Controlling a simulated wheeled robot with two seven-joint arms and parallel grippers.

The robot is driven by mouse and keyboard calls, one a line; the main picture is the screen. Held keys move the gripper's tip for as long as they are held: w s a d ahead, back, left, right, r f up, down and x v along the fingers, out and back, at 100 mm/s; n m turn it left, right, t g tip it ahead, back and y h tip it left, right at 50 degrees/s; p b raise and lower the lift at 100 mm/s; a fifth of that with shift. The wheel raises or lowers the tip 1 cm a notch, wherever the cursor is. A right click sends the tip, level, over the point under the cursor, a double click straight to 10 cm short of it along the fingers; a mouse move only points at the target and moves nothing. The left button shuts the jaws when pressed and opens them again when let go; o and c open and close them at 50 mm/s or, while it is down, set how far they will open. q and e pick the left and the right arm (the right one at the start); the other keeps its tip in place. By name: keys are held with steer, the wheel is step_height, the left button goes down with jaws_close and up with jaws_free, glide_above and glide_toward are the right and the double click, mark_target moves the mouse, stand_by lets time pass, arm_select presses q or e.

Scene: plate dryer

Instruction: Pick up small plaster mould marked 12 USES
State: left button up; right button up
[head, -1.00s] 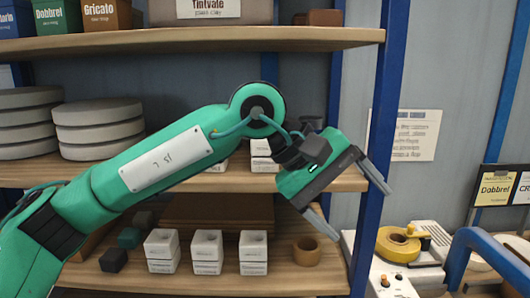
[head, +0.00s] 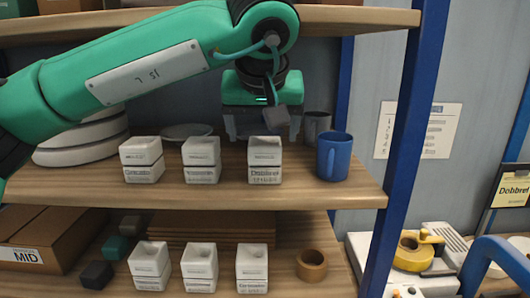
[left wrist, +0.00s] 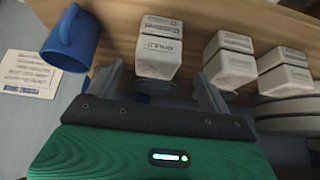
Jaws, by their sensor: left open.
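Small white plaster moulds, each a pair of stacked blocks with printed labels, stand in a row on the middle shelf: a left one (head: 142,160), a middle one (head: 201,160) and a right one (head: 265,160). The right one's label seems to read Dobbrel; I cannot read 12 USES on any. My left gripper (head: 263,130) is open and empty, fingers apart just above and around the right mould's place in the picture. In the left wrist view that mould (left wrist: 160,48) lies ahead, between the fingertips (left wrist: 158,75), apart from them. My right gripper is out of view.
A blue mug (head: 333,158) stands close right of the right mould, with a grey cup (head: 316,124) behind. More white moulds (head: 199,267) and a brown ring (head: 311,265) are on the lower shelf. A blue post (head: 405,150) bounds the shelf's right.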

mark_target(264, 142)
arm_select(q)
steer(key=x, duration=0.2)
steer(key=shift+w+f, duration=0.15)
steer(key=shift+w, duration=0.25)
steer(key=shift+w+d+f+p, duration=0.15)
steer(key=shift+w+f+p, duration=0.55)
steer(key=shift+p, duration=0.35)
steer(key=p+x, duration=0.1)
steer(key=x, duration=0.2)
steer(key=shift+w, duration=0.2)
steer(key=shift+w+f, duration=0.15)
steer(key=shift+f, duration=0.1)
steer(key=c, duration=1)
steer(key=shift+r, duration=0.1)
steer(key=shift+c, duration=1.4)
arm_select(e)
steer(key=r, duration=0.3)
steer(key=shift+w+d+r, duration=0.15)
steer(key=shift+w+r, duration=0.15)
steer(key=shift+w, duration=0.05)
